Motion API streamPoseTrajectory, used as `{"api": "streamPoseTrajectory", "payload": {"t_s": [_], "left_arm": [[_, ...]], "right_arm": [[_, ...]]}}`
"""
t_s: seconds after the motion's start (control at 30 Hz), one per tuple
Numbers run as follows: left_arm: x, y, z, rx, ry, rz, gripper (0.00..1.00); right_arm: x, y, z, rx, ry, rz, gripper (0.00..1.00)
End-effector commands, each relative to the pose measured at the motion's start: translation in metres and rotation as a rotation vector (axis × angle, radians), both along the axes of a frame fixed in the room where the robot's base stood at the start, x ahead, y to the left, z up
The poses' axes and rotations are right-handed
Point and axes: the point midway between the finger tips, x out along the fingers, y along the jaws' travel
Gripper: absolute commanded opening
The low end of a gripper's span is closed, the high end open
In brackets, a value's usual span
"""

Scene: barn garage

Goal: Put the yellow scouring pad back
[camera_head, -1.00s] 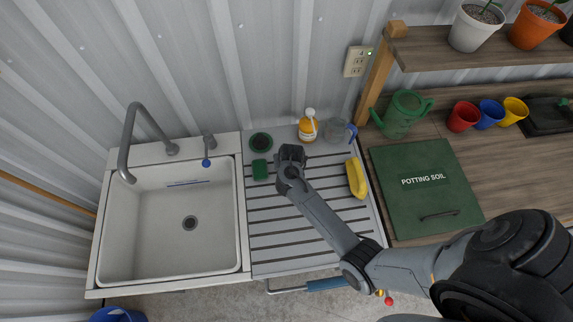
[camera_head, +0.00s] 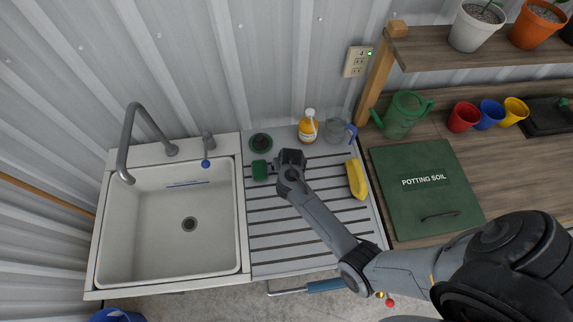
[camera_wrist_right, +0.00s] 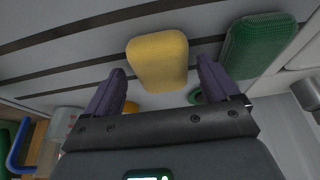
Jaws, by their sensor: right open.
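The yellow scouring pad (camera_wrist_right: 157,60) lies on the grooved drainboard in the right wrist view. It sits just beyond and between my right gripper's fingertips (camera_wrist_right: 163,75), with visible space on both sides. In the head view my right gripper (camera_head: 291,162) is over the upper part of the drainboard (camera_head: 290,255) and hides the pad. The right gripper is open and empty. A green scouring pad (camera_head: 260,170) lies to its left on the drainboard; it also shows at the right of the wrist view (camera_wrist_right: 260,45). My left gripper is not in view.
The sink (camera_head: 170,240) is left of the drainboard. Behind the gripper are a dark green round item (camera_head: 261,142), an orange bottle (camera_head: 308,128) and a clear jug (camera_head: 334,131). A yellow elongated object (camera_head: 357,179) lies to the right. The lower drainboard is clear apart from my arm.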

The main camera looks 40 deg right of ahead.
Motion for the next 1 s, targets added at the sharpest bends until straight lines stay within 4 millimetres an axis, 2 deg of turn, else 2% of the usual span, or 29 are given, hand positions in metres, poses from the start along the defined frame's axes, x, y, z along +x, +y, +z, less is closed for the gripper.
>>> {"api": "streamPoseTrajectory", "payload": {"t_s": [0.17,0.27,0.73,1.0], "left_arm": [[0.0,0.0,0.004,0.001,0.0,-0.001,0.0],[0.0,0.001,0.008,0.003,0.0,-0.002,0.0],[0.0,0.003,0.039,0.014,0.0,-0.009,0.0],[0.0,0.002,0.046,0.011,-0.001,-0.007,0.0]], "right_arm": [[-0.001,0.001,0.008,-0.002,0.0,0.001,0.88],[-0.006,0.002,0.02,-0.002,0.0,0.0,0.88],[-0.031,0.018,0.097,-0.003,-0.002,0.0,0.88],[-0.048,0.026,0.115,0.007,-0.002,0.042,0.88]]}}
